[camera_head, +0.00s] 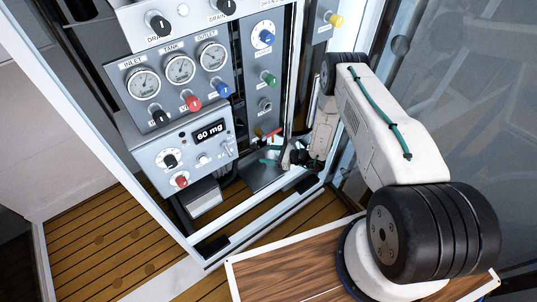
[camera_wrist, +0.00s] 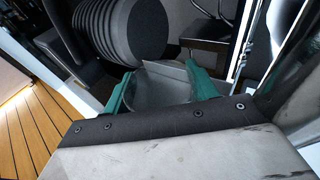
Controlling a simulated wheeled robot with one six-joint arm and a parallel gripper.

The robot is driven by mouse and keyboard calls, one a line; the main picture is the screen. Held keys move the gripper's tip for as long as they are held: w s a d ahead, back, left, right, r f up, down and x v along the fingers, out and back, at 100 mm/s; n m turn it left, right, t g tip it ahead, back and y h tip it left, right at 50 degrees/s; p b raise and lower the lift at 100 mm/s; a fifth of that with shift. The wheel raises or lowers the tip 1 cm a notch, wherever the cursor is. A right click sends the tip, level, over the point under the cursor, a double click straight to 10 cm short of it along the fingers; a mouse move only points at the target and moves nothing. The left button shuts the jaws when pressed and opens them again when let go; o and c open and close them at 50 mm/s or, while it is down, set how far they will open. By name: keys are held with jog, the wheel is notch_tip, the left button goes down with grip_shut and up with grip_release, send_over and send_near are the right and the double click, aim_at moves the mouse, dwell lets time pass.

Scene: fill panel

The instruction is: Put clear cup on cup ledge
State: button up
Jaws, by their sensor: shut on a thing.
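My gripper (camera_head: 270,151) is low inside the panel frame, right of the display box, with its teal fingers above a dark flat ledge (camera_head: 262,182). In the wrist view the two teal fingers of my gripper (camera_wrist: 162,90) stand apart. A grey, see-through-looking shape between them appears to be the clear cup (camera_wrist: 163,84); its outline is hard to make out.
The control box with the "60 mg" display (camera_head: 209,133) stands close left of my gripper. Gauges (camera_head: 180,69) and coloured knobs are above. A white frame rail (camera_head: 262,221) runs in front, and a glass pane (camera_head: 450,90) is on the right.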

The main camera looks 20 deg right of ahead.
jog(key=o, duration=1)
jog(key=shift+f, duration=0.1)
jog(key=shift+r, duration=0.2)
jog(key=v, duration=1.2)
